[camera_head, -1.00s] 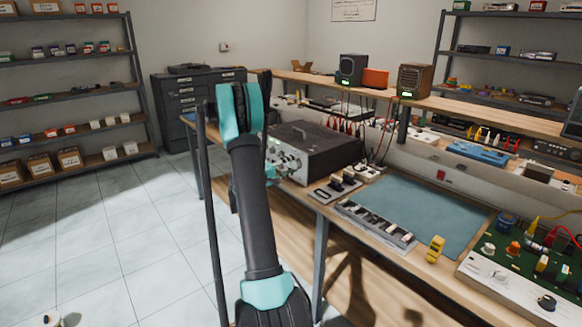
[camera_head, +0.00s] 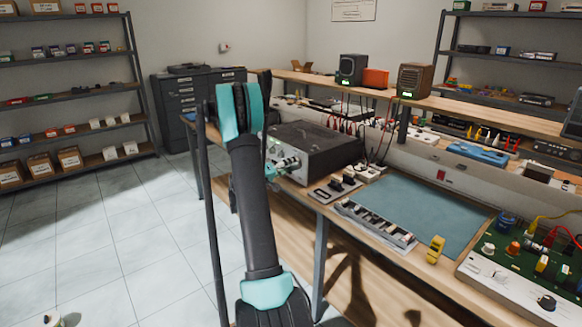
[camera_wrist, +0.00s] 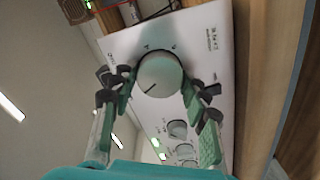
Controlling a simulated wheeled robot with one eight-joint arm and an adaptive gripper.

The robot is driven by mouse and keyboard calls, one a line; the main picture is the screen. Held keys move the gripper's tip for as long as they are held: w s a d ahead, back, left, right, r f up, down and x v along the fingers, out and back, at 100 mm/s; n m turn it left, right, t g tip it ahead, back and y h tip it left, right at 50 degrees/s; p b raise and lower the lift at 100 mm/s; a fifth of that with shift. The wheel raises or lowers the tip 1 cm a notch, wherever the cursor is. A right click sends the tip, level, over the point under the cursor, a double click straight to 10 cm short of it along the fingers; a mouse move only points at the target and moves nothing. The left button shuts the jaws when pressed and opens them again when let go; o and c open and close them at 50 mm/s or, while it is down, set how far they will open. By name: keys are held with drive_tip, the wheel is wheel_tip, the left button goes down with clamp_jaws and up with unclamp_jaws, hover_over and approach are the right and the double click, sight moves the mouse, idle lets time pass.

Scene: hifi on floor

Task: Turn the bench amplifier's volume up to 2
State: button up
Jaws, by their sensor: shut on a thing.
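The bench amplifier (camera_head: 318,147) is a dark box on the workbench, its pale front panel facing my arm. In the wrist view its white front panel (camera_wrist: 215,125) fills the middle and looks tilted. A large round grey knob (camera_wrist: 160,72) sits on it, with a short dark pointer line toward the lower left. My gripper (camera_wrist: 158,90) is shut on this knob, with one green-and-black finger on each side. The scale marks around the knob are too small to read.
Smaller knobs (camera_wrist: 178,130) and lit green indicators sit lower on the panel. On the workbench, a blue mat (camera_head: 425,212), a parts tray (camera_head: 375,228) and a green circuit board (camera_head: 535,262) lie right of the amplifier. The tiled floor (camera_head: 110,235) at left is mostly clear.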

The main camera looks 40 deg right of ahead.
drive_tip(key=shift+f, duration=0.1)
drive_tip(key=o, duration=1.2)
drive_tip(key=shift+c, duration=0.2)
drive_tip(key=s+a, duration=0.1)
drive_tip(key=a, duration=1.1)
